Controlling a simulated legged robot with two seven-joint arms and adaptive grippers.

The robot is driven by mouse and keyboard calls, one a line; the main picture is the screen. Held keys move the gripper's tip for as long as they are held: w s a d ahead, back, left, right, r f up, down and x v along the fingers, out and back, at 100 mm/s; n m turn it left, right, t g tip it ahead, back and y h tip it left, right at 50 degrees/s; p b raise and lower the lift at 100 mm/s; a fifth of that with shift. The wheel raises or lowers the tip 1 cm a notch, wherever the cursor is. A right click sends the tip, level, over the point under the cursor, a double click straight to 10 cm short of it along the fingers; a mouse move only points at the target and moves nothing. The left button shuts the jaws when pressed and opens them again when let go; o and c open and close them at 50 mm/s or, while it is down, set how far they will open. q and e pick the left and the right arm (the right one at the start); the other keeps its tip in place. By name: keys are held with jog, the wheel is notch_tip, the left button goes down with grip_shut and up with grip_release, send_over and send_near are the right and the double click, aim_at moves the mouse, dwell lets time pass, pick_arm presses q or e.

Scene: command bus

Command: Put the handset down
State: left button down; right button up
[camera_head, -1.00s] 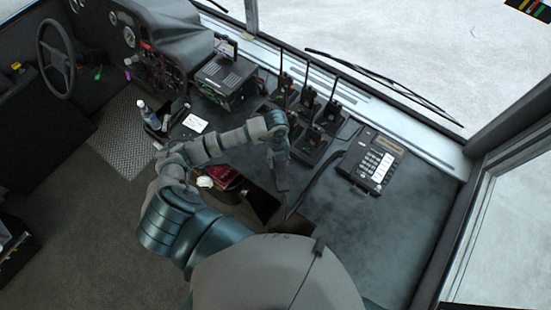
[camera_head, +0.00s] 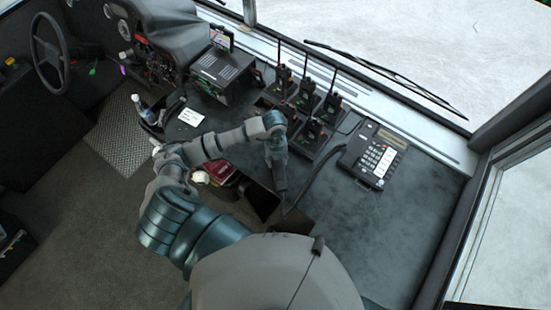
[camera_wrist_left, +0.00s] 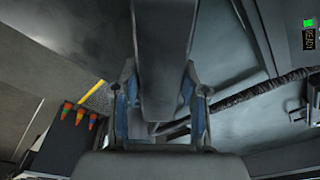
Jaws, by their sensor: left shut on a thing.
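The dark grey handset (camera_wrist_left: 163,50) sits between the two blue-padded fingers of my left gripper (camera_wrist_left: 160,110) in the left wrist view, and the fingers are shut on it. In the head view my left gripper (camera_head: 278,180) hangs over the near edge of the console, left of the black desk phone (camera_head: 372,158). The handset is hard to make out there, dark against the dark console. A black cord (camera_head: 318,168) curves from the phone's left side toward the gripper. It also shows in the left wrist view (camera_wrist_left: 255,90). My right gripper is out of sight.
Several radios with antennas stand in chargers (camera_head: 306,108) behind the gripper. A dark open bin (camera_head: 262,200) with red items (camera_head: 220,172) beside it lies left of the gripper. The console top (camera_head: 385,220) is clear in front of the phone.

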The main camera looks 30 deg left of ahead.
pick_arm(q)
jog(key=shift+f, duration=0.2)
jog(key=shift+a+f, duration=0.25)
jog(key=shift+a, duration=0.15)
jog(key=c, duration=0.9)
grip_release()
jog(key=shift+a, duration=0.1)
jog(key=o, duration=0.4)
jog(key=shift+a, duration=0.1)
jog(key=shift+c, duration=0.2)
jog(key=shift+d+r, duration=0.1)
jog(key=shift+d, duration=0.2)
jog(key=shift+d+r, duration=0.1)
jog(key=shift+r, duration=0.3)
jog(key=r, duration=0.3)
jog(key=a+r, duration=0.1)
jog(key=r, duration=0.2)
jog(key=w+a+r, duration=0.1)
jog(key=r, duration=0.3)
jog(key=shift+r, duration=0.1)
jog(key=shift+d+r, duration=0.2)
jog(key=shift+r, duration=0.05)
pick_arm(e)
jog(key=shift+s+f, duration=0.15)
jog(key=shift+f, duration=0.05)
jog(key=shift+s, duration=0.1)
